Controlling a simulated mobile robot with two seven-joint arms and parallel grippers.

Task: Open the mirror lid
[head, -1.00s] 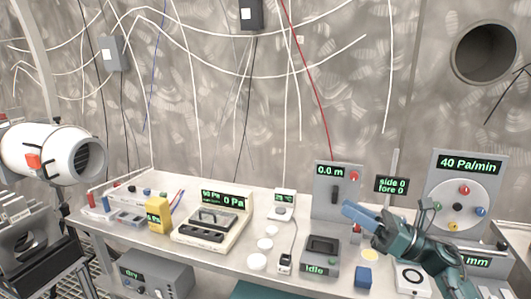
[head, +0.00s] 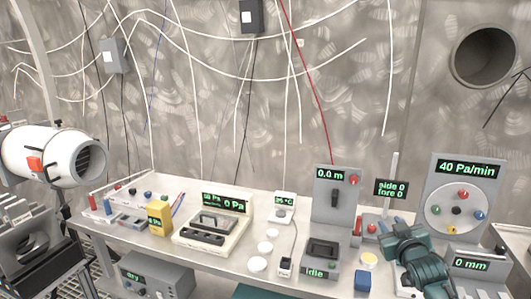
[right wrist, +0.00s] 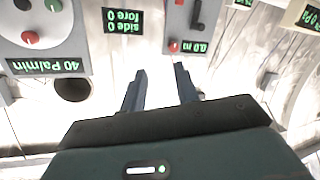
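No part that I can clearly tell as the mirror lid shows in these frames; my right arm covers part of the bench's right end. My left gripper is not in view.
The bench (head: 215,262) carries a yellow box (head: 159,218), a gauge tray (head: 240,232), white discs (head: 257,264), a grey device reading idle (head: 321,258), a 0.0 m panel (head: 335,205) and a blue cube (head: 363,281).

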